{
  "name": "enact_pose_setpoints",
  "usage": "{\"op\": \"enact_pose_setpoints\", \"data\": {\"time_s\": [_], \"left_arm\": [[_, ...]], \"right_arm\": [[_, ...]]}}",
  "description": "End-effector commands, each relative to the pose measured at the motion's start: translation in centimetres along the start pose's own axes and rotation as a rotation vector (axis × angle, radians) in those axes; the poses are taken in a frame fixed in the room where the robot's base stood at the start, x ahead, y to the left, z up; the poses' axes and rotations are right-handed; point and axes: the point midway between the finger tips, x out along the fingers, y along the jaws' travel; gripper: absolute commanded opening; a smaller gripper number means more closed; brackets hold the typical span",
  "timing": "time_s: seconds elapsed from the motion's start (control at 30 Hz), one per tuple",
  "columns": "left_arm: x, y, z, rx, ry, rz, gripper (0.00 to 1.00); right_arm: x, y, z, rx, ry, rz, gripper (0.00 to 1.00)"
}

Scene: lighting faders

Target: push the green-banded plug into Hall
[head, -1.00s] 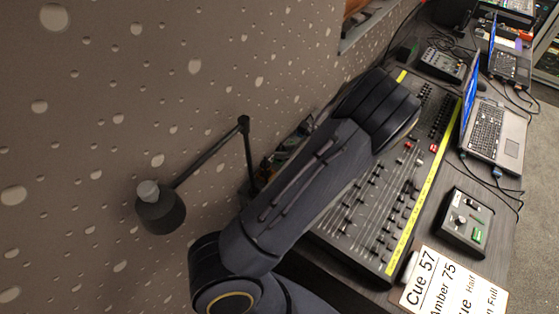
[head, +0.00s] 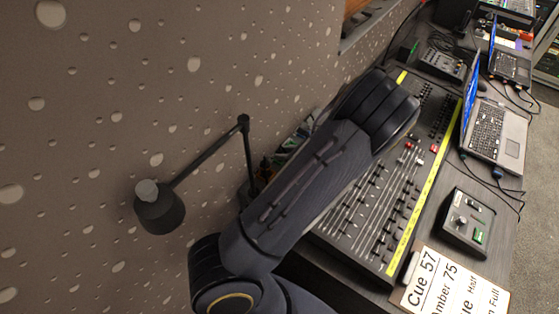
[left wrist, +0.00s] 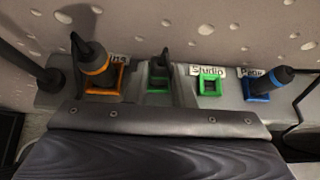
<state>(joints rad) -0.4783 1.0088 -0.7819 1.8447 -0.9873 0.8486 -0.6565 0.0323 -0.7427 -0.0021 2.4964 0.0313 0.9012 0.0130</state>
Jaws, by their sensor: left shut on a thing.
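In the left wrist view my left gripper (left wrist: 164,82) reaches toward a grey strip of sockets with its fingers close together, shut on a dark plug (left wrist: 163,62). Green shows around the plug's lower end, at a green-framed socket (left wrist: 158,88). That socket's label is hidden, and I cannot tell how deep the plug sits. No label reading Hall is legible. In the head view my left arm hides its gripper and the plug. My right gripper is not in view.
An orange-banded plug (left wrist: 93,62) stands at the orange socket on the left. An empty green socket (left wrist: 210,88) labelled Studio and a blue-banded plug (left wrist: 270,80) are to the right. In the head view a fader desk (head: 365,215) and desk lamp (head: 160,208) flank my arm.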

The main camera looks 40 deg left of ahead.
Motion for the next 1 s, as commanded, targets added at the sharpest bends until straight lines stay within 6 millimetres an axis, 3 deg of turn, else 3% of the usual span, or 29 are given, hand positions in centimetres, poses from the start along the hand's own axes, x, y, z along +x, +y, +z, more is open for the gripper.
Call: {"op": "enact_pose_setpoints", "data": {"time_s": [0.37,0.4,0.6,0.77,0.87,1.0], "left_arm": [[0.0,0.0,-0.01,0.0,0.0,0.0,0.0],[0.0,0.0,-0.01,0.0,0.0,0.0,0.24],[0.0,0.01,-0.01,0.0,0.0,0.0,0.48],[0.0,0.01,0.0,0.0,0.0,0.0,0.48],[0.0,0.01,-0.01,0.001,0.0,0.0,0.38],[0.0,0.01,-0.01,0.0,0.0,0.0,0.38]], "right_arm": [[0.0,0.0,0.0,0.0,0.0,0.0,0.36],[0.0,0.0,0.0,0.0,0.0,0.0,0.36],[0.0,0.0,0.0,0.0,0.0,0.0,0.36],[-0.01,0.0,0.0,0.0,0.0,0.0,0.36],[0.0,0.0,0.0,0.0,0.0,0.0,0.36],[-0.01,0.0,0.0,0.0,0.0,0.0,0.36]]}}
